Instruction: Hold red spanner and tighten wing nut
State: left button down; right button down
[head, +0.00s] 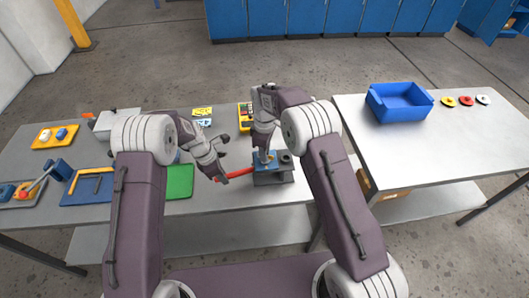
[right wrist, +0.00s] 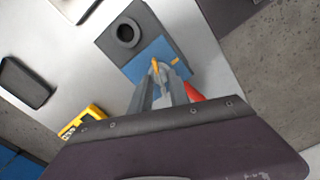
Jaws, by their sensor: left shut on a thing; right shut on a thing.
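The red spanner (head: 238,173) lies between my left gripper (head: 220,178) and the grey valve block (head: 272,178). My left gripper is shut on its left end; whether its far end touches the block is hard to tell. My right gripper (head: 263,156) points down over the blue part of the block and is shut. In the right wrist view its fingers (right wrist: 160,82) close around the small yellow-orange wing nut (right wrist: 155,65) above the blue plate (right wrist: 140,60). A piece of the red spanner (right wrist: 193,91) shows beside the fingers. The fingers partly hide the nut.
A dark ring-shaped port (head: 286,157) stands on the block. A green mat (head: 180,181), blue trays and a yellow box (head: 244,116) lie on the left table. A blue bin (head: 400,103) and coloured discs sit on the right table, whose front is clear.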

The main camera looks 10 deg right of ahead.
jog(key=m, duration=0.4)
jog(key=shift+w+r+m, duration=0.1)
jog(key=shift+m, duration=0.2)
jog(key=m, duration=0.4)
jog(key=shift+m, duration=0.5)
dwell(1.0)
jog(key=c, duration=1.2)
grip_release()
jog(key=shift+c, duration=0.2)
notch_tip(320, 180, up, 12)
jog(key=shift+o, duration=0.2)
